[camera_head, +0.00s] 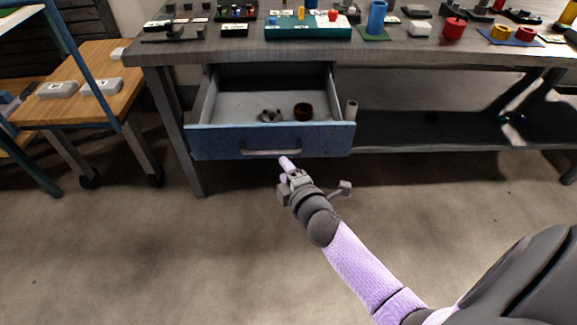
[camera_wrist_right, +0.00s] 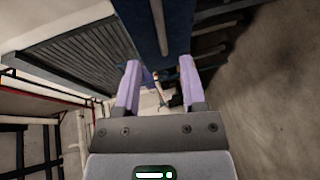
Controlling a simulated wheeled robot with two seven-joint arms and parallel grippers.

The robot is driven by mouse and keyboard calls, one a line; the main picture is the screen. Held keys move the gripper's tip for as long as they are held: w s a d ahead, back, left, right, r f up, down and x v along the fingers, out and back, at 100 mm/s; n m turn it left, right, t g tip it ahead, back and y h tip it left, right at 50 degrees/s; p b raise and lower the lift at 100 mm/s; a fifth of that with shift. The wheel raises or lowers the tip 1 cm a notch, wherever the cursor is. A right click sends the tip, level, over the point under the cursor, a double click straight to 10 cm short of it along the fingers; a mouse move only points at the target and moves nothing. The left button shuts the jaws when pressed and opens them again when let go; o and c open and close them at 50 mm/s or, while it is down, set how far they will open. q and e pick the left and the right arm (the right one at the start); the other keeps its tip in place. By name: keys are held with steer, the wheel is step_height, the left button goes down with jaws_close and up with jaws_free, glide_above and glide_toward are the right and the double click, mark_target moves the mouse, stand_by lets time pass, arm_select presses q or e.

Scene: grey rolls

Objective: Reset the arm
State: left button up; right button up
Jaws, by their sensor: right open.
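My right arm comes in from the lower right of the head view. Its gripper (camera_head: 286,163) is in front of the open blue drawer, just below the drawer's handle (camera_head: 271,152). In the right wrist view the two purple fingers of this gripper (camera_wrist_right: 159,80) stand apart with nothing between them. I cannot tell from the head view whether a finger touches the handle. My left gripper is not in view.
The workbench top (camera_head: 200,50) carries several parts, among them a blue cylinder (camera_head: 376,18) and a red one (camera_head: 453,28). A lower shelf (camera_head: 430,130) lies right of the drawer. A wooden table (camera_head: 95,62) stands at left. The floor in front is clear.

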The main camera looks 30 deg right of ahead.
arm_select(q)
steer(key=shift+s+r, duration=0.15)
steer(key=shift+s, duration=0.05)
arm_select(e)
steer(key=shift+s, duration=0.4)
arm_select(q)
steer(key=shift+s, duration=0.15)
arm_select(e)
steer(key=s+a+f+m+g+y+p, duration=0.15)
steer(key=s+f+m+g+p, duration=0.55)
steer(key=s+f, duration=1)
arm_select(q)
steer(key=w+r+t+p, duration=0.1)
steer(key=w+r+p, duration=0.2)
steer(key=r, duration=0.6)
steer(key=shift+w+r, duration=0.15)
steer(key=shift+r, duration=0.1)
arm_select(e)
steer(key=s+f+m+g, duration=0.1)
steer(key=s+m+g, duration=0.2)
steer(key=s, duration=1.1)
steer(key=s+a+f+m+g, duration=0.1)
steer(key=s+g, duration=0.5)
steer(key=s, duration=0.9)
steer(key=shift+a+f+m, duration=0.25)
steer(key=shift+m, duration=0.65)
steer(key=shift+w, duration=0.1)
